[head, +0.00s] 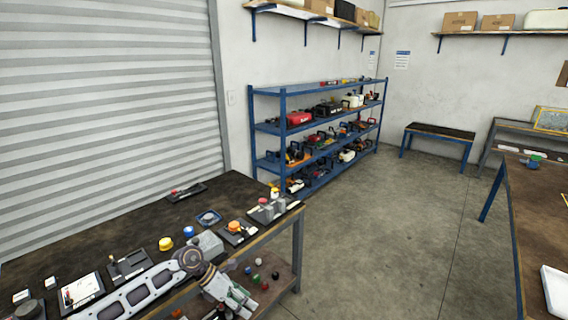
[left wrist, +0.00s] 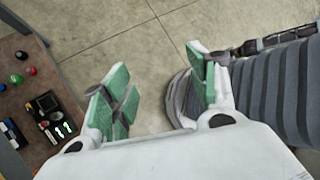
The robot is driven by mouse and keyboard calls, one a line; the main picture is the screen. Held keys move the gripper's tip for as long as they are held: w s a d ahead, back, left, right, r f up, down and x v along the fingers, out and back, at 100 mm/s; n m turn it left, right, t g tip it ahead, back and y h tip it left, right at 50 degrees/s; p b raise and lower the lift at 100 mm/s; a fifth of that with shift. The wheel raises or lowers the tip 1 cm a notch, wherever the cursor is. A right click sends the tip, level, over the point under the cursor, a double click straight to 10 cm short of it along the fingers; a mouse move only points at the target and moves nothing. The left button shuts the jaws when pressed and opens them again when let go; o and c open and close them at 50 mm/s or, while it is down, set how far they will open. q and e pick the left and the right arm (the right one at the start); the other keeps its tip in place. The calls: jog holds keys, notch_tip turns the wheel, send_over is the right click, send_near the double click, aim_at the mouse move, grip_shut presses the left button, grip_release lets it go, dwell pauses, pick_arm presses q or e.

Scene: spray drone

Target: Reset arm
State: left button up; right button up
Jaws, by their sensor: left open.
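My left arm reaches in from the lower left of the head view, across the front of the dark workbench (head: 125,222). My left gripper (head: 238,301) hangs beside the bench's front edge, pointing down and to the right. The gripper holds nothing. My right gripper is in neither view.
A yellow knob (head: 166,243) and several control devices lie on the bench. Small coloured balls (head: 257,277) sit on its lower shelf, close to the gripper. A blue shelving rack (head: 283,110) stands behind. Another table (head: 540,215) is at right; the floor (head: 385,230) between is clear.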

pick_arm(q)
jog(key=w+f+n+t+h, duration=0.25)
jog(key=f+n+t, duration=0.2)
jog(key=n, duration=0.35)
jog(key=w+f+n+t+h, duration=0.2)
jog(key=w+f+n+t, duration=0.15)
jog(key=f+n, duration=0.35)
jog(key=s+a+f+n+t+y, duration=0.2)
jog(key=s+a+f+n+y, duration=0.25)
jog(key=f+n, duration=0.45)
jog(key=s+a+f+n+t+y, duration=0.1)
jog(key=s+a+f+n+y, duration=0.3)
jog(key=f+n, duration=0.5)
jog(key=s+a+f+n+g+y, duration=0.2)
jog(key=s+a+f+n, duration=0.1)
jog(key=s+f, duration=0.6)
jog(key=s+a+f+n+g+y, duration=0.1)
jog(key=s+a+f+n+g, duration=0.15)
jog(key=s+f, duration=0.7)
jog(key=s+f+n+g, duration=0.2)
jog(key=s, duration=1.1)
jog(key=s+f+n+g+y, duration=0.1)
jog(key=s+f+n+g, duration=0.2)
jog(key=s, duration=1)
jog(key=shift+s+f+n, duration=0.15)
jog(key=shift+s+n, duration=0.15)
jog(key=shift+n, duration=0.05)
jog(key=shift+d, duration=0.1)
